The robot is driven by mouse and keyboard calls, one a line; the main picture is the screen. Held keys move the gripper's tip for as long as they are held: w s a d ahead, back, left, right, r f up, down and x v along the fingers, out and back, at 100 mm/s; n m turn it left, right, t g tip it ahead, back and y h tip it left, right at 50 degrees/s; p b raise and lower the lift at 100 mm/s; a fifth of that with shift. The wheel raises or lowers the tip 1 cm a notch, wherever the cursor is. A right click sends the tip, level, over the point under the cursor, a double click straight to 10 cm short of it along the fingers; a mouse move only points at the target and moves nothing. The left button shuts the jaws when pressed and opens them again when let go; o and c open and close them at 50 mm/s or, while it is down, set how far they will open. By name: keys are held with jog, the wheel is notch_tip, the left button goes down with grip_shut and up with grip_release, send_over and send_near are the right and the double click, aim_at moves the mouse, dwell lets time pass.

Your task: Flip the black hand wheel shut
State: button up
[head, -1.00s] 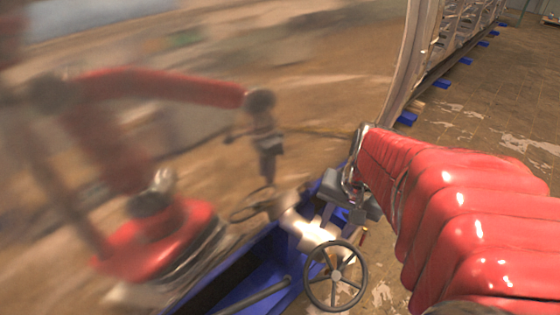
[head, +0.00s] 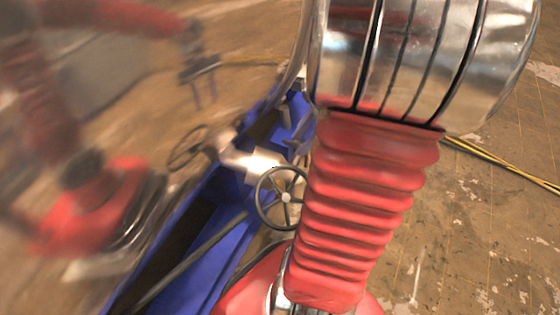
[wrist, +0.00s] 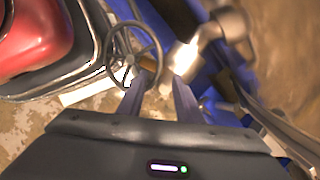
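The black hand wheel (head: 286,197) is a spoked ring with a pale hub. In the head view it stands left of my red arm, which covers part of its right edge. A spoked wheel also shows in the wrist view (wrist: 131,58), just beyond my gripper (wrist: 158,82). The two dark fingers are apart, with nothing seen between them. The left fingertip overlaps the wheel's lower rim in the picture; I cannot tell whether they touch. In the head view my gripper itself is hidden, apart from a blurred mirror image.
A bright metal cylinder (head: 250,160) lies behind the wheel, above a long blue frame (head: 222,212). The shiny chamber wall at left mirrors a red arm and a wheel, blurred. A yellow cable (head: 505,165) crosses the open floor at right.

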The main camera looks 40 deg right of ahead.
aim_at(280, 167)
jog(key=x, duration=1.3)
jog(key=shift+w+a+f, duration=0.15)
jog(key=shift+a+f, duration=0.05)
jog(key=shift+f, duration=0.15)
jog(key=shift+c, duration=0.5)
grip_shut()
jog(key=shift+d, duration=0.1)
